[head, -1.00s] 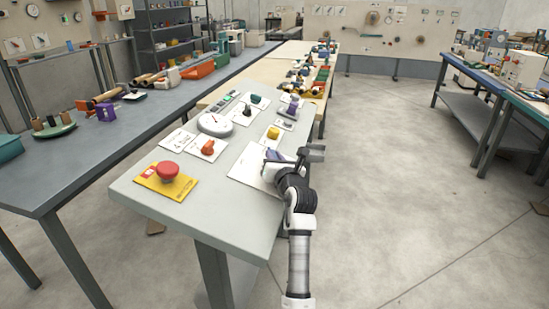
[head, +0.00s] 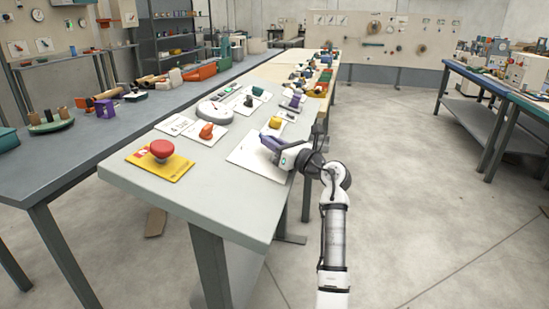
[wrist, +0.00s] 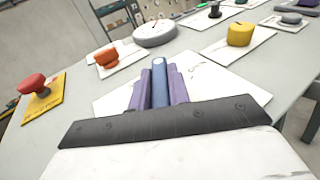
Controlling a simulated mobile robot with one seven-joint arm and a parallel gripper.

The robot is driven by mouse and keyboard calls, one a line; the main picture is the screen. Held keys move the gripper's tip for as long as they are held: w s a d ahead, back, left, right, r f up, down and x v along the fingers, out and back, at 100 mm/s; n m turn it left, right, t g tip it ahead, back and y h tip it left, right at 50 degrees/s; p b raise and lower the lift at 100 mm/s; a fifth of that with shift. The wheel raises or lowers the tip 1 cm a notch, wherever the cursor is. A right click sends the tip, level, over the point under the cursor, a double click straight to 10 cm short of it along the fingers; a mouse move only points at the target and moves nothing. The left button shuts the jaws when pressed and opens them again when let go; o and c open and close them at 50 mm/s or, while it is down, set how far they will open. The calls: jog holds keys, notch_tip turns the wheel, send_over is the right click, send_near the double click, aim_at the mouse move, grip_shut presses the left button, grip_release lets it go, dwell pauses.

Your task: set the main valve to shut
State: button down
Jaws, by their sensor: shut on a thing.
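A blue bar-shaped handle (wrist: 159,82), which I take for the main valve's, stands over a white plate (wrist: 205,76) on the grey bench. My gripper (wrist: 158,88) has purple fingers, one on each side of the blue handle, and is shut on it. In the head view my gripper (head: 272,144) reaches in from the right, low over the white plate (head: 252,160). The fingers and wrist hide most of the handle there. The valve's body and any position marks cannot be made out.
A red mushroom button (head: 161,149) on a yellow plate, an orange knob (head: 206,131), a round gauge (head: 214,111) and a yellow knob (head: 275,122) stand around on the same bench (head: 215,190). Open floor (head: 420,190) lies to the right.

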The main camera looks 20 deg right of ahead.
jog(key=n+y+b, duration=0.1)
jog(key=n+g+y+b, duration=0.2)
jog(key=y, duration=0.1)
jog(key=shift+s+a+f, duration=0.15)
jog(key=shift+a+f, duration=0.05)
jog(key=shift+f, duration=0.05)
jog(key=shift+s+a+r+n+g+y+b, duration=0.15)
jog(key=shift+n+g+y+b, duration=0.25)
jog(key=shift+n+g+y, duration=0.55)
jog(key=shift+s+a+n+g+y+b, duration=0.1)
jog(key=shift+n+g+y+b, duration=0.25)
jog(key=shift+n+g+y, duration=0.55)
jog(key=shift+n+g, duration=0.35)
jog(key=shift+n, duration=0.1)
jog(key=c, duration=1.3)
grip_release()
jog(key=shift+r, duration=0.1)
jog(key=b+v, duration=0.1)
jog(key=v, duration=1.3)
jog(key=shift+a, duration=0.1)
